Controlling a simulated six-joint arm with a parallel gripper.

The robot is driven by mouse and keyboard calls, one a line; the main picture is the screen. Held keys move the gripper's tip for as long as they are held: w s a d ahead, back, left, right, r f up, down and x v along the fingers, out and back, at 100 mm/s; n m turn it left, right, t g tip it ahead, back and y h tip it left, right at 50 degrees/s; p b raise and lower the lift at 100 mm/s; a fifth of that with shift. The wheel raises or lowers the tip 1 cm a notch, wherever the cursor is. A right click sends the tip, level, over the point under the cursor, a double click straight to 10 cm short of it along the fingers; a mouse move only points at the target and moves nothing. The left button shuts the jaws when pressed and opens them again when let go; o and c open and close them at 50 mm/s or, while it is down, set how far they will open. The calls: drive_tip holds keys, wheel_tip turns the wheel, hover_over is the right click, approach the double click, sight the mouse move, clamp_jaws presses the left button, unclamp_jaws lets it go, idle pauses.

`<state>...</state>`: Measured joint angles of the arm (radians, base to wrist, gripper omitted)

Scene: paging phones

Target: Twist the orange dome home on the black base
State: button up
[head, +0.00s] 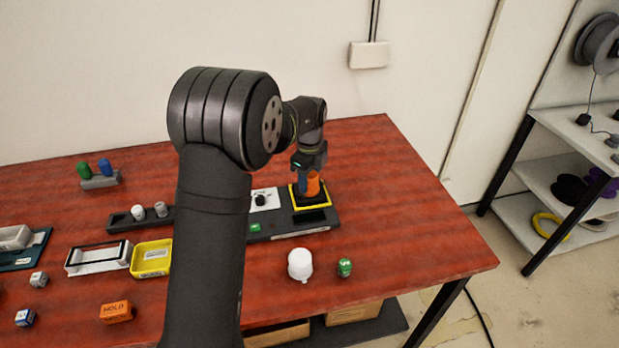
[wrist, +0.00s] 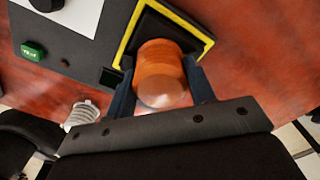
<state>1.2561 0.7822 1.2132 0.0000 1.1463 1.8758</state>
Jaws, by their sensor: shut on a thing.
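The orange dome (head: 312,184) stands at the black base (head: 301,200), which has a yellow border. In the wrist view the orange dome (wrist: 160,75) lies between the two blue-grey fingers of my gripper (wrist: 160,92), and they are shut on it. The black base (wrist: 186,32) with its yellow rim shows just beyond the dome. My gripper (head: 308,182) points down over the base in the head view. The seam between dome and base is hidden, so I cannot tell how fully it is seated.
A white plate with a black knob (head: 262,200) is left of the base. A yellow tray (head: 151,259) and an orange block (head: 116,312) lie further left.

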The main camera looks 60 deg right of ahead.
drive_tip(key=shift+m, duration=0.3)
drive_tip(key=shift+m, duration=1.2)
drive_tip(key=shift+c, duration=0.3)
drive_tip(key=o, duration=1)
drive_tip(key=shift+o, duration=0.5)
drive_tip(key=shift+o, duration=1.1)
drive_tip(key=shift+r, duration=3)
